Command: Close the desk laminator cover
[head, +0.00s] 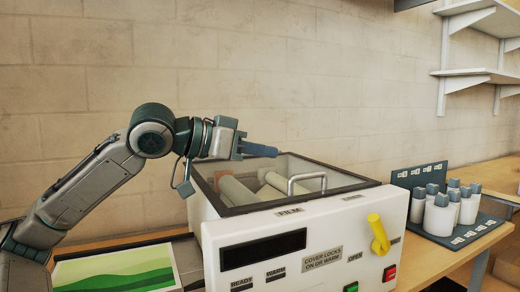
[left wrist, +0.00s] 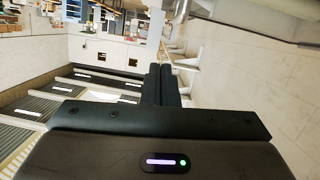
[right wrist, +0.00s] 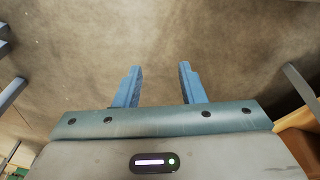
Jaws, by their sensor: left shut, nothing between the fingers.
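The laminator (head: 320,225) is a white box on the table in the head view. Its dark-framed, see-through cover (head: 345,190) appears to lie flat over the top, with pale rolls (head: 238,190) visible beneath. I cannot tell whether it is fully seated. A metal handle (head: 307,178) stands near the cover's front edge. A yellow lever (head: 378,234) is on the front panel. My left gripper (head: 262,150) is shut and empty above the cover's back edge, apart from the handle. It also shows shut in its wrist view (left wrist: 160,85). My right gripper (right wrist: 157,85) is open and empty.
A dark rack (head: 420,178) with several white bottles stands right of the laminator. A green picture sheet (head: 115,270) lies on a dark tray at left. The wall is close behind. White shelves (head: 475,78) hang at upper right.

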